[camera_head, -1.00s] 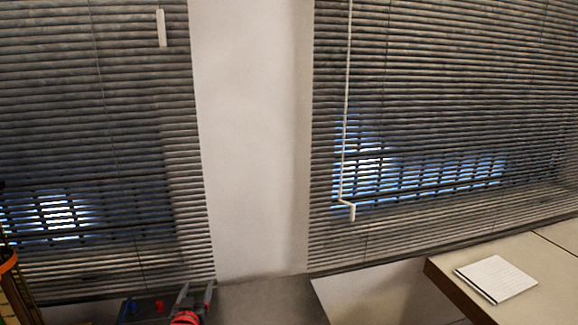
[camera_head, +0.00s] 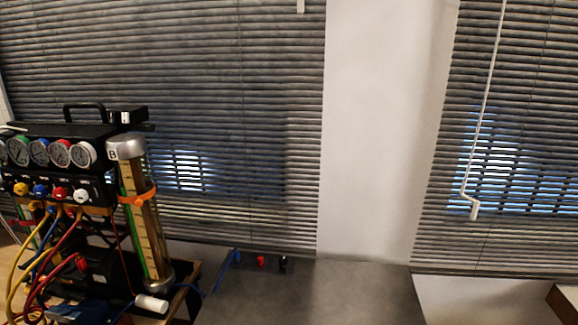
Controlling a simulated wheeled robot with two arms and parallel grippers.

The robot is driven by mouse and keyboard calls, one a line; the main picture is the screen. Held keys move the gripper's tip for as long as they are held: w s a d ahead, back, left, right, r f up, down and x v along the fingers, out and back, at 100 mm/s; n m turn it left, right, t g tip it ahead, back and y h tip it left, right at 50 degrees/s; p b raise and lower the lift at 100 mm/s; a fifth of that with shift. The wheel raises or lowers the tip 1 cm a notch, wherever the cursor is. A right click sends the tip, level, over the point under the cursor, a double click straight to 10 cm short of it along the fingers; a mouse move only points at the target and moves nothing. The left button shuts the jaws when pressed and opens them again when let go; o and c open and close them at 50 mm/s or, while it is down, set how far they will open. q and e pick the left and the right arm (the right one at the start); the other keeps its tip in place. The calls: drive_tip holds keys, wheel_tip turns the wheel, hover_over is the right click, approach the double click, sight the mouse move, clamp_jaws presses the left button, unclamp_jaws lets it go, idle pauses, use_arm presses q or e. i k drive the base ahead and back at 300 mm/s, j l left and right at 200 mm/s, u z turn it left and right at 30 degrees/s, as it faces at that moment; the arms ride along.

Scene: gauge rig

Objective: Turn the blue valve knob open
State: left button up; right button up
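The gauge rig (camera_head: 60,160) stands at the left, a black manifold with several round dials. Below the dials is a row of small valve knobs: yellow, blue, red and white. The blue valve knob (camera_head: 41,190) is second from the left in this row, under the dials; its turned position is too small to tell. Neither of my grippers shows in this view.
A glass cylinder (camera_head: 146,220) with an orange band stands right of the dials. Yellow, blue and red hoses hang below the manifold. Small blue, red (camera_head: 261,260) and black pieces sit at the grey tabletop's (camera_head: 320,293) back edge; the rest of its visible surface is clear.

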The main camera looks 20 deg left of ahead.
sight(40, 190)
drive_tip(key=u, duration=1.95)
